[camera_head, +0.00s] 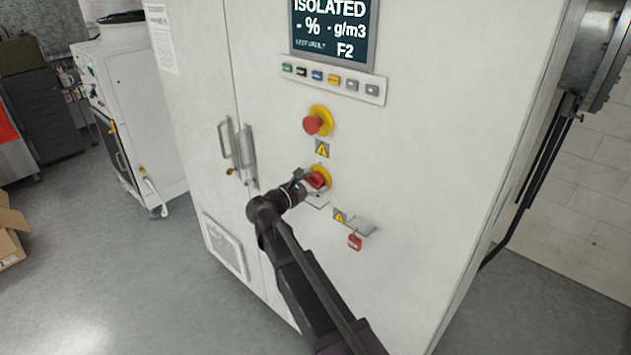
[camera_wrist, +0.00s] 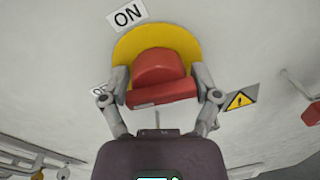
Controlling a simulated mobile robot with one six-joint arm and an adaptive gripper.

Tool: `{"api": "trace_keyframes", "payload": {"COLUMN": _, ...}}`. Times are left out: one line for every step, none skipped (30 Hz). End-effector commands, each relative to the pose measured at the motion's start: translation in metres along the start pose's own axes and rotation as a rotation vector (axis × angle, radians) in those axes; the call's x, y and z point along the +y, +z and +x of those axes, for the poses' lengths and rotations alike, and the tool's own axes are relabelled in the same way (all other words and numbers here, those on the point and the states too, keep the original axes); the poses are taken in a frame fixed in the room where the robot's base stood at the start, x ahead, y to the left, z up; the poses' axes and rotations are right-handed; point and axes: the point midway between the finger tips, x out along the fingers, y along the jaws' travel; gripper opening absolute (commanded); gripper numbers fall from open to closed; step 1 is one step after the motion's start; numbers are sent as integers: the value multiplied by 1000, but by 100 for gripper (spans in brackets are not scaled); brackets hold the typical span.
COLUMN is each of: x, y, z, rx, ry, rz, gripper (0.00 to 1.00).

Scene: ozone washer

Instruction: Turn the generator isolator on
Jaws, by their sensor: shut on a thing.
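The generator isolator is a red rotary handle (camera_wrist: 160,78) on a yellow round plate (camera_wrist: 128,48), set in the front of the white cabinet. In the head view the red handle (camera_head: 317,180) sits below the red emergency button, partly hidden by my arm. My gripper (camera_wrist: 161,92) is shut on the red handle, one finger at each side. In the head view my gripper (camera_head: 303,182) reaches it from the lower left. An "ON" label (camera_wrist: 127,15) stands above the plate. A second label (camera_wrist: 100,91) at its left is mostly hidden by a finger. The display (camera_head: 334,28) reads "ISOLATED".
A red emergency button (camera_head: 312,125) on a yellow ring is above the isolator. A red padlock tag (camera_head: 355,242) hangs at lower right. Door handles (camera_head: 236,148) stick out at the left. Several coloured buttons (camera_head: 333,79) line the panel. Open floor (camera_head: 110,280) lies left of the cabinet.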

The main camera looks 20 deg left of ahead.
Motion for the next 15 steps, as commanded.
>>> {"api": "trace_keyframes", "payload": {"x": 3, "y": 0, "z": 0, "rx": 2, "ry": 5, "rz": 34, "gripper": 32}}
{"api": "trace_keyframes", "payload": {"x": 3, "y": 1, "z": 0, "rx": 3, "ry": 5, "rz": 58, "gripper": 32}}
{"api": "trace_keyframes", "payload": {"x": 3, "y": 1, "z": 0, "rx": 5, "ry": 5, "rz": 90, "gripper": 32}}
{"api": "trace_keyframes", "payload": {"x": 3, "y": 1, "z": 0, "rx": 7, "ry": 4, "rz": 115, "gripper": 32}}
{"api": "trace_keyframes", "payload": {"x": 3, "y": 1, "z": 0, "rx": 9, "ry": 4, "rz": 141, "gripper": 32}}
{"api": "trace_keyframes", "payload": {"x": 3, "y": 1, "z": 0, "rx": 11, "ry": 4, "rz": 177, "gripper": 32}}
{"api": "trace_keyframes", "payload": {"x": 3, "y": 1, "z": 0, "rx": 13, "ry": 4, "rz": 205, "gripper": 32}}
{"api": "trace_keyframes", "payload": {"x": 3, "y": 1, "z": 0, "rx": 15, "ry": 4, "rz": 233, "gripper": 32}}
{"api": "trace_keyframes", "payload": {"x": 3, "y": 1, "z": 0, "rx": 17, "ry": 4, "rz": 271, "gripper": 32}}
{"api": "trace_keyframes", "payload": {"x": 3, "y": 1, "z": 0, "rx": 19, "ry": 3, "rz": 299, "gripper": 32}}
{"api": "trace_keyframes", "payload": {"x": 3, "y": 1, "z": 0, "rx": 21, "ry": 3, "rz": 328, "gripper": 32}}
{"api": "trace_keyframes", "payload": {"x": 3, "y": 1, "z": 0, "rx": 24, "ry": 2, "rz": 365, "gripper": 32}}
{"api": "trace_keyframes", "payload": {"x": 3, "y": 1, "z": 0, "rx": 26, "ry": 2, "rz": 394, "gripper": 32}}
{"api": "trace_keyframes", "payload": {"x": 3, "y": 1, "z": 0, "rx": 28, "ry": 2, "rz": 423, "gripper": 32}}
{"api": "trace_keyframes", "payload": {"x": 3, "y": 1, "z": 0, "rx": 31, "ry": 1, "rz": 460, "gripper": 32}}
